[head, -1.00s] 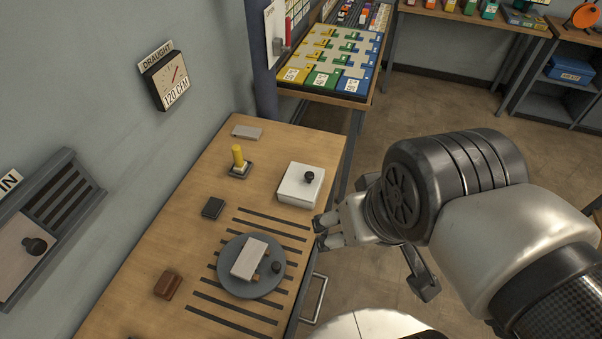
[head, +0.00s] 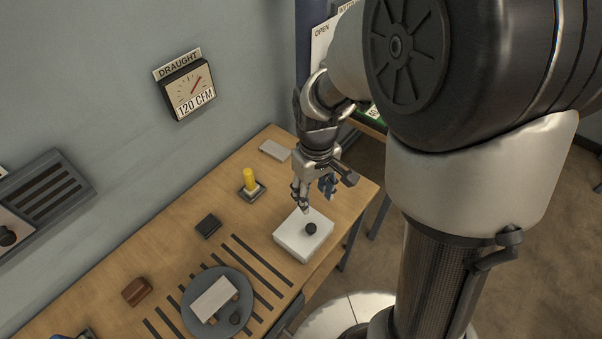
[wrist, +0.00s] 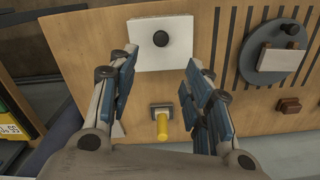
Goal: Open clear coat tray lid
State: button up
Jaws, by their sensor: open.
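The clear coat tray looks to be the white square box (head: 301,243) with a black knob (head: 311,229) on its flat lid, near the bench's right edge in the head view. The lid looks shut. In the wrist view the box (wrist: 160,58) and knob (wrist: 160,39) lie beyond the fingertips. My gripper (head: 316,195) hangs above the box's far side, pointing down. In the wrist view my gripper (wrist: 160,72) is open and empty, its blue-padded fingers on either side of the box's near part. The knob is beyond the fingers, not between them.
A yellow peg (head: 249,180) on a dark base stands left of the box. A round grey plate (head: 188,309) with a pale block (head: 214,298) lies nearer. A grey slab (head: 274,149), a dark block (head: 208,226) and a brown block (head: 137,291) are also on the bench (head: 167,263).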

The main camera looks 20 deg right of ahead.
aim_at(311, 227)
notch_tip(311, 227, down, 17)
jog(key=b, duration=0.5)
jog(key=shift+s+a+r+b, duration=0.1)
jog(key=shift+r+b, duration=0.1)
jog(key=shift+b, duration=0.1)
grip_shut()
dwell(0.3)
